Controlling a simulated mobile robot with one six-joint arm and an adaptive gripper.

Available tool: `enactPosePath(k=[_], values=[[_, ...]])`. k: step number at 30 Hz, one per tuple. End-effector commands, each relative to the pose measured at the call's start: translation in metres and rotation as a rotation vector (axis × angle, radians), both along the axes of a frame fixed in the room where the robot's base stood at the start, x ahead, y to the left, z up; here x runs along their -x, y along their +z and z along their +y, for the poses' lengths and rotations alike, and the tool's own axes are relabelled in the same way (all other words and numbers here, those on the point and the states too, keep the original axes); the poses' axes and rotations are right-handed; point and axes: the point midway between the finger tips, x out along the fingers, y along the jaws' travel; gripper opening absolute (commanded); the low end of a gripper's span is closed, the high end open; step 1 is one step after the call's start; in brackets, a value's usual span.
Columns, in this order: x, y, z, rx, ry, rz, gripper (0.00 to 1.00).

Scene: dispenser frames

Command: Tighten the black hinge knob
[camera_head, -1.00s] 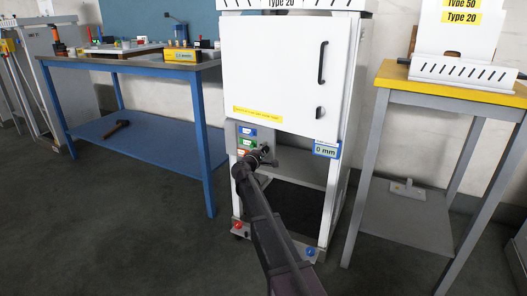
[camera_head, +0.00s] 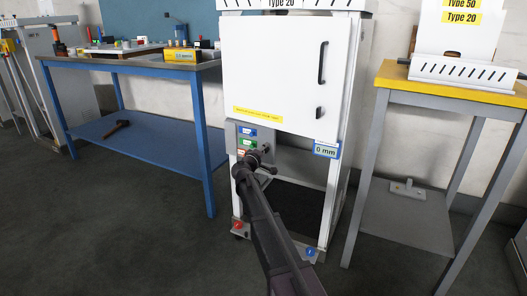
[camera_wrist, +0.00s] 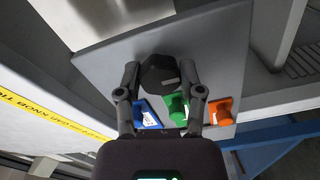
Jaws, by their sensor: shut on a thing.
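The black knob (camera_wrist: 160,75) sits on a grey panel (camera_wrist: 225,45) in the wrist view, between the two fingertips of my gripper (camera_wrist: 160,78). The fingers are shut on its sides. In the head view my gripper (camera_head: 258,162) reaches the small control panel at the lower left front of the white cabinet (camera_head: 275,65), below its door. The knob is hard to tell from the dark gripper there.
Blue (camera_wrist: 148,116), green (camera_wrist: 177,107) and orange (camera_wrist: 221,112) parts sit on the panel near the knob. A yellow label strip (camera_head: 258,115) crosses the door's lower edge. A blue workbench (camera_head: 150,142) stands left and a yellow-topped table (camera_head: 440,88) right.

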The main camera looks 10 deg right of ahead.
Motion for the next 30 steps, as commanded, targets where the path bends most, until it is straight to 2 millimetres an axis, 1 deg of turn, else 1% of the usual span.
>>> enactPosePath(k=[2, 3, 5, 6, 22, 26, 30], values=[[-0.003, 0.0, 0.002, 0.0, 0.006, -0.001, 0.02], [-0.003, 0.0, 0.002, 0.0, 0.006, -0.001, 0.55], [-0.002, 0.0, 0.002, 0.0, 0.005, 0.0, 0.73], [-0.002, 0.0, 0.001, 0.0, 0.004, 0.0, 0.84], [0.003, 0.0, 0.002, 0.0, 0.001, 0.001, 0.84], [0.01, 0.0, 0.007, 0.0, 0.001, 0.001, 0.84], [0.024, 0.0, 0.016, 0.0, 0.001, 0.001, 0.84]])
